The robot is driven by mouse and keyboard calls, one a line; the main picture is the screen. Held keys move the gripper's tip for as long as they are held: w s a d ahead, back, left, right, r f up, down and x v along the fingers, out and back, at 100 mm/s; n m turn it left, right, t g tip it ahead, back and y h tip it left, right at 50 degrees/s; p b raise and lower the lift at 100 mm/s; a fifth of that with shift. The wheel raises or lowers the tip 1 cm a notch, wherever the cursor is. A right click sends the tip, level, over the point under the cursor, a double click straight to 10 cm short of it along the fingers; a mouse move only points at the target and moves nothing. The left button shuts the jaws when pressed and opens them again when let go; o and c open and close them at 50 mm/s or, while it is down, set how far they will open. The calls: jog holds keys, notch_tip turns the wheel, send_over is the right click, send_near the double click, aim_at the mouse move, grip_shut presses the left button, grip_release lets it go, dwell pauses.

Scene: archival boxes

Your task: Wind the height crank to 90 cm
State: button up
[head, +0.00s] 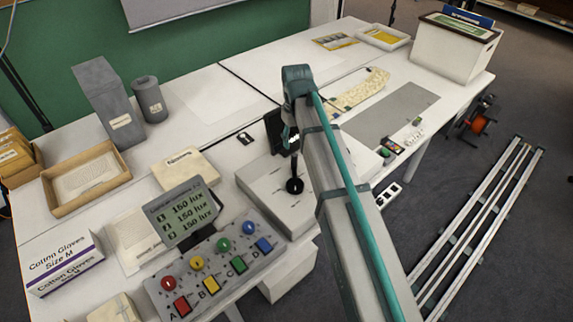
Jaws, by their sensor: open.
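I cannot make out a height crank or a centimetre scale for certain. A black round knob on a short stem (294,186) stands over a pale grey box-like unit (262,188) at the table's front edge; I cannot tell whether it is the crank. My gripper (284,140), dark and small, hangs below my arm's teal joint, above the rear of that unit. My arm partly hides it, and its fingertips are hard to see. It is open, and I see nothing held in it.
A control panel (215,262) with coloured knobs and buttons stands left of the unit, its display (182,212) reading 150 lux. A glove box (62,262) and a shallow tray (88,180) are further left. A cable reel (478,122) and metal rails (480,225) lie right of the table.

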aim_at(295, 155)
notch_tip(295, 155, down, 10)
jog(key=shift+f+p, duration=0.2)
jog(key=shift+p, duration=0.9)
grip_shut()
